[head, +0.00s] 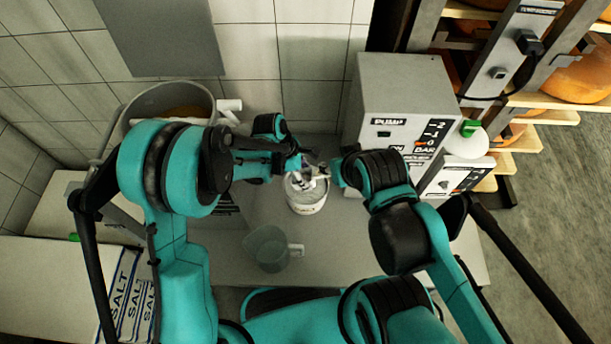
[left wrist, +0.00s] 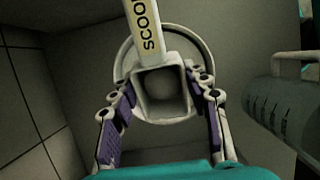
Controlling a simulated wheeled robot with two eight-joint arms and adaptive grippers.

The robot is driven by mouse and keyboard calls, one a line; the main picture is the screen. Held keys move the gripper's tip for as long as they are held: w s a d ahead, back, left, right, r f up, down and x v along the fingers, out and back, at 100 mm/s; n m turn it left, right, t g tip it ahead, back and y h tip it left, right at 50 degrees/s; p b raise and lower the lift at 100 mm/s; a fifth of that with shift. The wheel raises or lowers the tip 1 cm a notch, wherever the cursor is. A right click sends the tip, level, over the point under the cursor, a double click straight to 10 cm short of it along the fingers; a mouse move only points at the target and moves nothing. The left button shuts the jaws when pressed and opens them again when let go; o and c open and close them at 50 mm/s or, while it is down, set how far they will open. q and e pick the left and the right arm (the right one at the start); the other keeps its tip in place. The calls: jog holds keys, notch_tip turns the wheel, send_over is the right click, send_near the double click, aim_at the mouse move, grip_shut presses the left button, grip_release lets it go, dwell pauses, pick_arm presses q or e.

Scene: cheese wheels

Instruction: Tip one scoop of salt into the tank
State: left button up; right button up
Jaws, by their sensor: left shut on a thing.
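The white scoop (left wrist: 165,88), with a square hollow bowl and a "SCOOP" label on its handle, is between my left gripper's fingers (left wrist: 165,105) in the left wrist view. My left gripper (head: 303,163) is shut on it over the small white tub (head: 307,203) in the head view. The tub's round rim shows behind the scoop. My right gripper (head: 338,174) is close by at the tub's right; its fingers are too small to judge. A round grey vessel (head: 145,101), possibly the tank, stands behind my left arm with orange-brown contents. Any salt in the scoop cannot be made out.
A clear jug (head: 268,246) stands in front of the tub. The grey pump box (head: 399,90) is at the back right. Salt sacks (head: 125,300) lie at the front left. A cheese rack (head: 525,100) is at the right. Wall tiles bound the back.

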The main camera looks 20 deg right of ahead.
pick_arm(q)
jog(key=shift+r+p, duration=1.8)
jog(key=shift+r, duration=1.35)
